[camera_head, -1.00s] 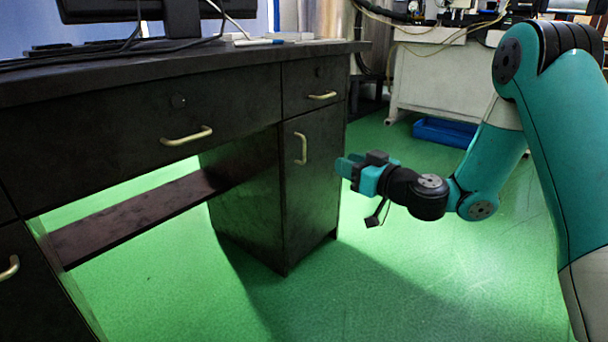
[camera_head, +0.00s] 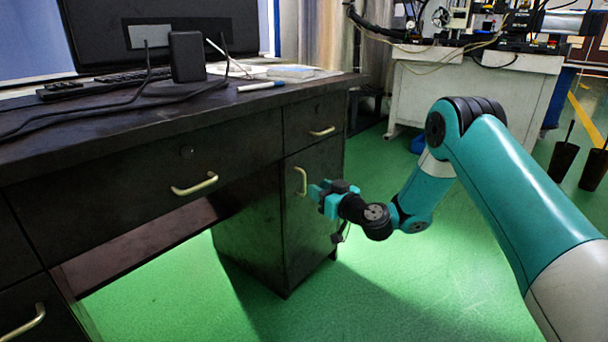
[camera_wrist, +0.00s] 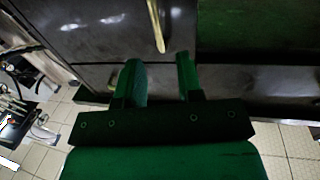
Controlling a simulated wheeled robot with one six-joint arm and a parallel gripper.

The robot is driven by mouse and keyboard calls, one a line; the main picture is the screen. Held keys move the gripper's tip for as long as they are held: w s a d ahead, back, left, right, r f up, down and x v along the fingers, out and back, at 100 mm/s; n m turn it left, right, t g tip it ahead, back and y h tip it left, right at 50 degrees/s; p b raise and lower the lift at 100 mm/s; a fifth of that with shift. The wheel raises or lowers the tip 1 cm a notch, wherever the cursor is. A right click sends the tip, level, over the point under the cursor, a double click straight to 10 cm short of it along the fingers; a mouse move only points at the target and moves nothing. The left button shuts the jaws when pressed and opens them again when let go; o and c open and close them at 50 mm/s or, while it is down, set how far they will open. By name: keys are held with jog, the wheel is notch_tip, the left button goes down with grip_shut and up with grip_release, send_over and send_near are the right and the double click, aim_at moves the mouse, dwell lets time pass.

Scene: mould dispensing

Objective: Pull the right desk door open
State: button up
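The right desk door (camera_head: 313,215) is a dark panel under the small right drawer, and it is shut. Its upright brass handle (camera_head: 301,181) is near the door's upper left edge. My gripper (camera_head: 314,191) is just to the right of the handle, with its fingers pointing at it. In the wrist view my gripper (camera_wrist: 158,80) has its two green fingers apart with a gap between them. The handle (camera_wrist: 156,25) shows there just beyond the fingertips, roughly in line with the gap. Nothing is held.
The small right drawer (camera_head: 314,121) with its brass handle sits above the door. The desktop (camera_head: 130,118) carries a monitor (camera_head: 160,35), a keyboard and cables. A white workbench (camera_head: 470,90) stands behind.

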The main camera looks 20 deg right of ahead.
aim_at(305, 180)
jog(key=x, duration=0.7)
jog(key=shift+b, duration=0.35)
grip_shut()
